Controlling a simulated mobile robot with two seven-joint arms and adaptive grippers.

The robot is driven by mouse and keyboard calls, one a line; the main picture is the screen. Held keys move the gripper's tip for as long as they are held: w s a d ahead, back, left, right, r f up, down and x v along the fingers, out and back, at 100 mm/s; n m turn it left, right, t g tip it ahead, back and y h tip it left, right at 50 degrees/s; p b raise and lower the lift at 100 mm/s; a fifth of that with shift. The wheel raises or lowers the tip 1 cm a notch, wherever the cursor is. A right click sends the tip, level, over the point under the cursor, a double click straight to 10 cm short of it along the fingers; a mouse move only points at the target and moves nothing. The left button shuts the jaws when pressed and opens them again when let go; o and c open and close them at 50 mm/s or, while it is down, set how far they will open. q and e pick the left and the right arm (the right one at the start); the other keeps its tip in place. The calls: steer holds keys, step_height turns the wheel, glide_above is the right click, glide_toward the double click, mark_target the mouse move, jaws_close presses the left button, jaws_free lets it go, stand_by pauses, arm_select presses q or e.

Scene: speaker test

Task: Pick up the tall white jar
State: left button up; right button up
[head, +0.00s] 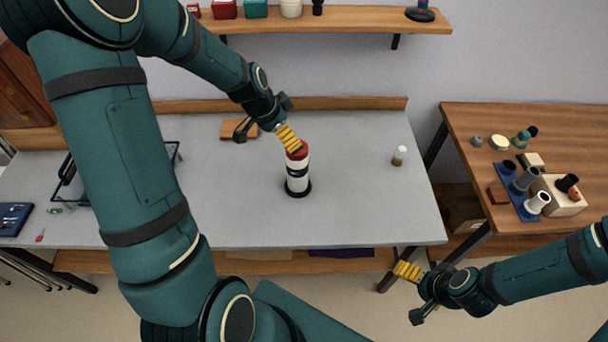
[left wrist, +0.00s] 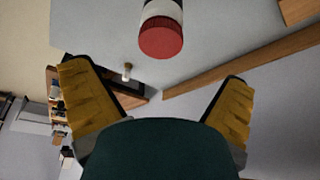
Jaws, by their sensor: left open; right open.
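The tall white jar (head: 298,164) stands upright on the grey table, with a red lid, a black band and a black base. In the left wrist view the jar (left wrist: 161,36) shows lid-first at the top centre, beyond the fingers. My left gripper (head: 289,139) is open, with its yellow fingers close to the lid in the head view; whether they touch it cannot be told. In the left wrist view the two fingers of my left gripper (left wrist: 158,75) are spread with nothing between them. My right gripper (head: 408,271) is open and empty, in front of the table's right end.
A small white bottle (head: 399,156) stands on the grey table (head: 350,215) to the right. A wooden block (head: 236,129) lies behind my left gripper. The wooden side table (head: 470,130) holds a blue rack (head: 506,192) and several small items. A shelf (head: 350,20) hangs above.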

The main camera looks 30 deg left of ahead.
mark_target(299, 151)
arm_select(q)
steer(key=x, duration=1.1)
steer(key=shift+w+f+b, duration=0.1)
steer(key=shift+w+b, duration=0.1)
steer(key=shift+b, duration=0.1)
steer(key=c, duration=1.3)
